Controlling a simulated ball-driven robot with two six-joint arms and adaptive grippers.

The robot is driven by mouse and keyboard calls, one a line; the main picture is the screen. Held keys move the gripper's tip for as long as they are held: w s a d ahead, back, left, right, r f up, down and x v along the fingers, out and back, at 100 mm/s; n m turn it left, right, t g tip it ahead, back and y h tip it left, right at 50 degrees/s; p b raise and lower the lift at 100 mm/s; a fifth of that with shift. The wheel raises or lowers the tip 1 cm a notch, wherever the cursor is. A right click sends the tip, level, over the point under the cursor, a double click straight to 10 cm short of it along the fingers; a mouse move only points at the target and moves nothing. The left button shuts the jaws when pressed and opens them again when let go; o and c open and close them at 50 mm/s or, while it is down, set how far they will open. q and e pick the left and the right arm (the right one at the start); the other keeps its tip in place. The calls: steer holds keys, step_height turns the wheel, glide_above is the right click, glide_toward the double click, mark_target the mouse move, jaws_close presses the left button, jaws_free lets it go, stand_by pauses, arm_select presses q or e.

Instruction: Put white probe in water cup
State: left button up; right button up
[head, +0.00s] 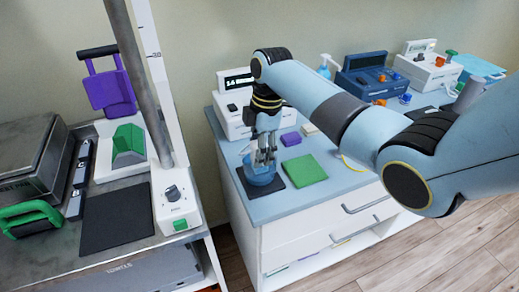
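A blue cup (262,178) stands on a dark mat (251,189) at the front left of the blue-grey cabinet top. My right gripper (264,158) points down right over the cup, with its fingertips at or just inside the rim. The fingers are small and dark here, so I cannot tell whether they are open or shut. I cannot make out a white probe in or under the gripper. The inside of the cup is mostly hidden by the fingers. My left gripper is not in view.
A green pad (305,170), a purple block (291,139) and a white block (310,129) lie beside the cup. White (233,112) and dark blue (370,78) devices stand behind. My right arm covers the middle. A left bench carries a black mat (117,218).

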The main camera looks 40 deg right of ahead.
steer(key=o, duration=0.3)
steer(key=o, duration=0.5)
steer(key=shift+s, duration=0.1)
step_height(320, 180, up, 5)
steer(key=p, duration=0.5)
steer(key=shift+r+p, duration=0.35)
steer(key=shift+r, duration=0.65)
steer(key=shift+f, duration=0.1)
